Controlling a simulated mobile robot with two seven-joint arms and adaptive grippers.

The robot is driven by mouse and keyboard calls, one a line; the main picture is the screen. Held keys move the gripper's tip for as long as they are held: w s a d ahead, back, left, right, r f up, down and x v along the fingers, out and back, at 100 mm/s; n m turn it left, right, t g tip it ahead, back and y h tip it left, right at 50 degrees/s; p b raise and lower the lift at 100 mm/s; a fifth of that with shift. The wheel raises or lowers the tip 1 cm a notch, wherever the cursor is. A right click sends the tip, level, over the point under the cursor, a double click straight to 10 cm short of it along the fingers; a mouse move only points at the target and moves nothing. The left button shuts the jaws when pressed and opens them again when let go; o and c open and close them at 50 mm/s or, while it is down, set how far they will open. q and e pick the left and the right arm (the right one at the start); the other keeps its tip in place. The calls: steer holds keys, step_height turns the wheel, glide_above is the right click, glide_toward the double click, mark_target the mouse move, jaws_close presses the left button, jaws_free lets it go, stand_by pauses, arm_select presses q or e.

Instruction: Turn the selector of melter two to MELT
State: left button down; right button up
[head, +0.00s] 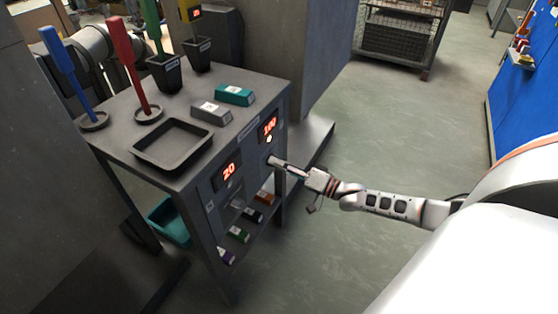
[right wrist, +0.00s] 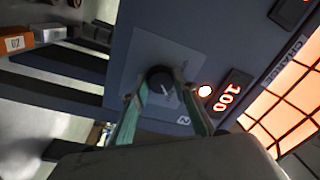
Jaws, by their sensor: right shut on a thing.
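The dark round selector (right wrist: 160,80) of melter two sits on a grey plate in the right wrist view, with a small white mark on its face. My right gripper (head: 275,161) reaches the cabinet front from the right. In the wrist view its two fingers (right wrist: 163,97) lie on either side of the selector, shut on it. Next to it are a lit lamp (right wrist: 205,91) and a red display (right wrist: 228,95) reading 100. This display also shows in the head view (head: 268,127). I cannot read any selector position words. I do not see my left gripper.
Another display (head: 229,171) reads 20 on the same cabinet. On top are an empty dark tray (head: 172,157), a grey block (head: 211,112), a teal block (head: 235,95) and upright handled tools. Small coloured blocks lie on a shelf below. Open floor (head: 340,130) lies to the right.

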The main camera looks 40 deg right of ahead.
steer(key=o, duration=1.1)
steer(key=v, duration=1.2)
